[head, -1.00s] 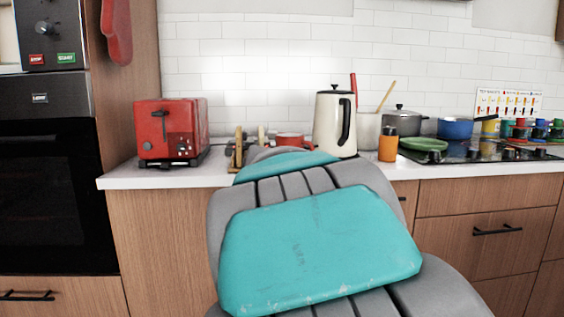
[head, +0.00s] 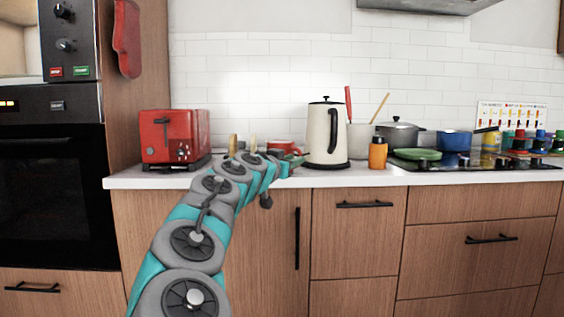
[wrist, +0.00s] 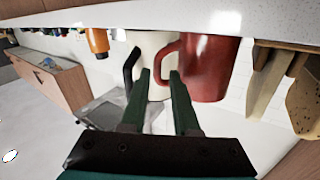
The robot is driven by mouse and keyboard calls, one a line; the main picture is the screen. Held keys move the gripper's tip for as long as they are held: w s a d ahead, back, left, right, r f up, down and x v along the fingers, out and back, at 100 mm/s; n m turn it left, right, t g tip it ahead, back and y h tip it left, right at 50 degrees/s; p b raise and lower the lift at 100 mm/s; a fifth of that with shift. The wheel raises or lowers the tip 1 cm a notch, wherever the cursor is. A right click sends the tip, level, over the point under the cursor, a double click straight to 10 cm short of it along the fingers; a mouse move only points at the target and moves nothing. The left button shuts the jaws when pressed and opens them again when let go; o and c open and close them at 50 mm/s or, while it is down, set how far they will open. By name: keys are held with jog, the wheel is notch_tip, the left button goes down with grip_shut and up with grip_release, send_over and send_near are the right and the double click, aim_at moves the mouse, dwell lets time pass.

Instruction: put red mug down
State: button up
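The red mug (head: 281,142) stands on the white countertop (head: 400,178), left of the kettle, partly hidden by my arm in the head view. In the wrist view, where the scene appears upside down, the red mug (wrist: 207,70) is upright with its base at the counter, just beyond my fingers. My gripper (wrist: 160,75) is open, with a clear gap between its two green fingers. The mug's handle shows at and behind the fingertips; I cannot tell whether a finger touches it.
A cream kettle (head: 325,135) stands close right of the mug. A red toaster (head: 172,138) is at the left. Wooden items (wrist: 272,80) stand close beside the mug. An orange bottle (head: 377,153), pots and the stove lie farther right.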

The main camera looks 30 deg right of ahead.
jog(key=shift+s+p+x, duration=0.1)
jog(key=shift+p+x, duration=0.3)
jog(key=shift+x, duration=1.4)
jog(key=shift+s+p+x, duration=0.15)
jog(key=shift+p+x, duration=0.2)
jog(key=shift+x, duration=1.45)
jog(key=shift+d, duration=0.1)
grip_shut()
